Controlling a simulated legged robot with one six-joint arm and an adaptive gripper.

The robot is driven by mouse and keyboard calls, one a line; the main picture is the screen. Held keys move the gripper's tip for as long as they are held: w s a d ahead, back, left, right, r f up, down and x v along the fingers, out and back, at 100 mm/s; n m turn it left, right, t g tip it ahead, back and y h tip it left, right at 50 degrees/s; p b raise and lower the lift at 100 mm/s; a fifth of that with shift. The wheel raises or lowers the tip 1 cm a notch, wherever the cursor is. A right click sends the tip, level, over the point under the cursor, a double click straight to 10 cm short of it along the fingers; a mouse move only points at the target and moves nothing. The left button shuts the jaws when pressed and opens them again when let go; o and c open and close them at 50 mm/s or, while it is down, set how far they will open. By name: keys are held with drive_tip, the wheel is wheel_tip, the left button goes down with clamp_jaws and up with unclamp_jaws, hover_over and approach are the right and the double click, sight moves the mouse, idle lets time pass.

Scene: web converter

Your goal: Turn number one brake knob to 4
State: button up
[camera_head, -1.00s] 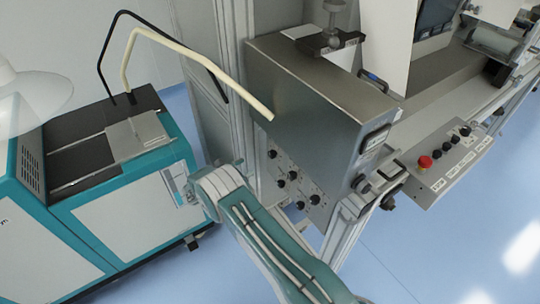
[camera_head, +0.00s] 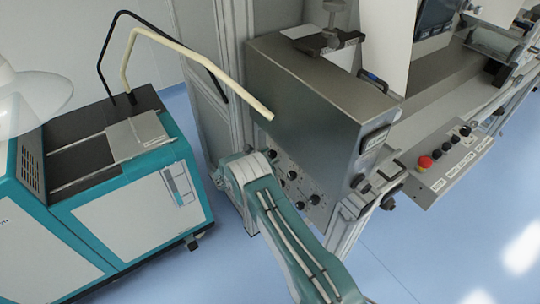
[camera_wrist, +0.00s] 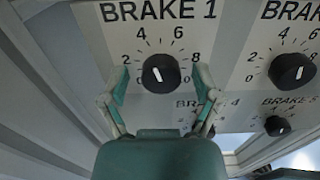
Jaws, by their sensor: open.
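The brake 1 knob (camera_wrist: 161,74) is black and round, on a light panel under the label "BRAKE 1" in the wrist view. A printed scale with even numbers surrounds it, with 4 at its upper left. A white mark shows on its face; I cannot tell exactly which number it points to. My gripper (camera_wrist: 161,69) is open, with one teal and grey finger on each side of the knob and visible gaps between. In the head view my gripper is hidden behind my arm at the knob panel (camera_head: 304,186).
Another large brake knob (camera_wrist: 292,71) is to the right, and a smaller knob (camera_wrist: 277,125) is below it. A metal box (camera_head: 310,100) overhangs the panel. A red button (camera_head: 425,162) is on a console at the right. A teal cabinet (camera_head: 130,215) stands at the left.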

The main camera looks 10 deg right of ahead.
clamp_jaws()
drive_tip(key=shift+n, duration=0.3)
drive_tip(key=shift+w+n, duration=0.1)
drive_tip(key=shift+n, duration=0.8)
unclamp_jaws()
